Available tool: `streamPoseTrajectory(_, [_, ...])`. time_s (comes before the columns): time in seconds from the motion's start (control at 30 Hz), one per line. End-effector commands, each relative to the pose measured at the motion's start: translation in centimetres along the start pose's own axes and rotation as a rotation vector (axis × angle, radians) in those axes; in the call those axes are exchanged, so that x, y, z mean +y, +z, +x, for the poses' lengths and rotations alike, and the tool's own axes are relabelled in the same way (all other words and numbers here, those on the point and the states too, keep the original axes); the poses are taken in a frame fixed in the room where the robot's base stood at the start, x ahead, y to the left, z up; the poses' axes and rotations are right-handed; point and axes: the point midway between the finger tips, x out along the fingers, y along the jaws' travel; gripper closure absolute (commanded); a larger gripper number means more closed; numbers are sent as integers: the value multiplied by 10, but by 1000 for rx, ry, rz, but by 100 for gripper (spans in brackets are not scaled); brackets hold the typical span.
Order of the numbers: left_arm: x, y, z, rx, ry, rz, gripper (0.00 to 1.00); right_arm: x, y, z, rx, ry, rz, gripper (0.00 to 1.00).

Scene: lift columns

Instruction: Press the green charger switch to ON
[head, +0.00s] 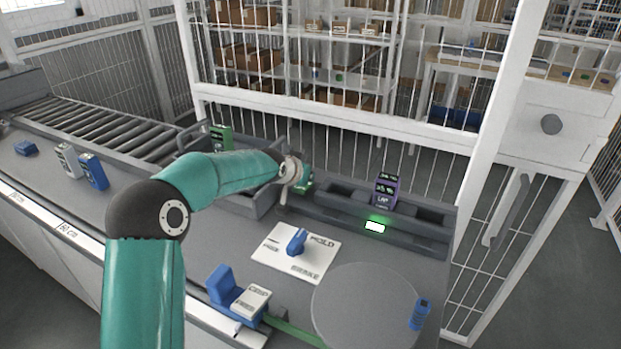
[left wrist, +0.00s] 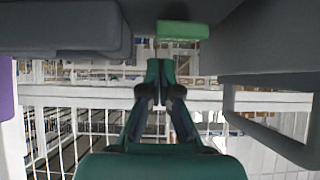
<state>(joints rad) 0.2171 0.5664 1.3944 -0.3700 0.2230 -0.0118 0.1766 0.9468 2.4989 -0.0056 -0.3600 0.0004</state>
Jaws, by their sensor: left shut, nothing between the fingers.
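My left arm reaches from the lower left, and my left gripper (head: 304,184) is at the left end of the dark grey charger dock (head: 412,228). In the left wrist view the left gripper (left wrist: 160,64) has its fingers together with nothing between them. A green block (left wrist: 183,30), which looks like the switch, is just beyond the fingertips between dark grey housings. I cannot tell whether they touch, or which position it is in. In the head view I cannot separate it from the gripper. A purple device (head: 385,188) stands in the dock. A small lit green display (head: 375,226) is on its front. My right gripper is not in view.
A grey tray (head: 250,206) with a looped handle (left wrist: 268,125) adjoins the dock, holding a green box (head: 221,137). A white board (head: 318,262) with a blue item (head: 297,241), a round disc (head: 365,305) and a blue holder (head: 222,284) are in front. Wire fencing stands behind.

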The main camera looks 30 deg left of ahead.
Motion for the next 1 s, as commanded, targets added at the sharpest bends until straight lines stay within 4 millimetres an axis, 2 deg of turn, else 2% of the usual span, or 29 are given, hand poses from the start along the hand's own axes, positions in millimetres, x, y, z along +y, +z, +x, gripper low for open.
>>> streamPoseTrajectory(0.03, [0, -12, -8, 1, 0, -1, 100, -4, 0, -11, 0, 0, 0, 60])
streamPoseTrajectory(0.17, [-1, -32, -21, 2, -1, -1, 100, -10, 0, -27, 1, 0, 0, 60])
streamPoseTrajectory(0.2, [-1, -28, -26, 4, -1, 0, 100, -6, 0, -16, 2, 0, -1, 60])
streamPoseTrajectory(0.23, [-1, -29, -33, 4, -1, 0, 100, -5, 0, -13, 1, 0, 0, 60])
streamPoseTrajectory(0.4, [-2, -40, -69, 4, -2, -1, 100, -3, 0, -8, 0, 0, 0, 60])
streamPoseTrajectory(0.6, [-1, -48, -98, 1, -1, -2, 100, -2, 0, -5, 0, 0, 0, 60])
streamPoseTrajectory(0.77, [-1, -52, -108, -1, -1, -1, 100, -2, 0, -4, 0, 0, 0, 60])
streamPoseTrajectory(1.0, [-1, -52, -109, -1, -1, -1, 100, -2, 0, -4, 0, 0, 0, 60])
